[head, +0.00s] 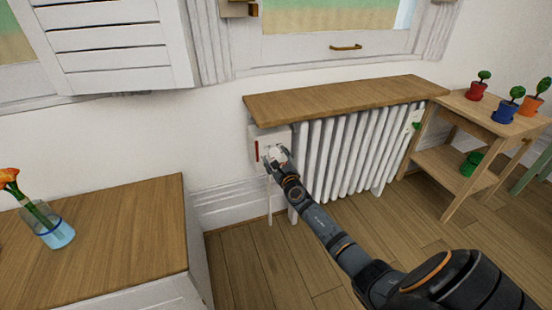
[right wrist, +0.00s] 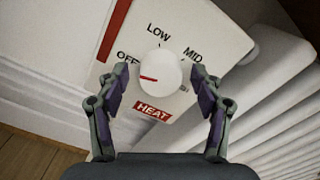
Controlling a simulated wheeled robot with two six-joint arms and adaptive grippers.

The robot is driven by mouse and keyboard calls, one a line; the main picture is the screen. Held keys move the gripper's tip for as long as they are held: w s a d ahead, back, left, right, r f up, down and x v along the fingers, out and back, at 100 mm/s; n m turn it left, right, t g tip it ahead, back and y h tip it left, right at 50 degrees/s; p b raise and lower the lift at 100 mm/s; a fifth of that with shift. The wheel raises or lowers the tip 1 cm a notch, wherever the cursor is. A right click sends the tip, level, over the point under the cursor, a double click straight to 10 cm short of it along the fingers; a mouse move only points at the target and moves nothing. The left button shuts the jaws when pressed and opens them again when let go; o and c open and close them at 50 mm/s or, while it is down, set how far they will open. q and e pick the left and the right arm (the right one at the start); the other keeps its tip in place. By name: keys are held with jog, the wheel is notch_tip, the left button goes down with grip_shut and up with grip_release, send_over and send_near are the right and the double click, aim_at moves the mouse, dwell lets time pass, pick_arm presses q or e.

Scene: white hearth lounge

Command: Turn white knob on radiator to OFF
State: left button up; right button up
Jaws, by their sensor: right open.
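The white knob (right wrist: 160,70) is round and sits on a white dial plate (right wrist: 208,25) at the radiator's left end. The plate reads OFF, LOW, MID and a partly hidden label, with a red HEAT label below. The knob's red pointer aims left, toward the OFF side, a little below the word. My right gripper (right wrist: 160,84) is open, with one finger on each side of the knob and visible gaps between. In the head view, my right gripper (head: 277,160) is at the plate (head: 257,134) and partly covers the knob. My left gripper is out of view.
The white radiator (head: 345,150) stands under a wooden shelf (head: 340,98). A wooden cabinet (head: 120,220) with a flower vase (head: 55,235) is at left. A side table (head: 455,160) with potted plants is at right. Wooden floor (head: 260,265) is clear between cabinet and radiator.

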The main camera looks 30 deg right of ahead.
jog(key=v, duration=1.2)
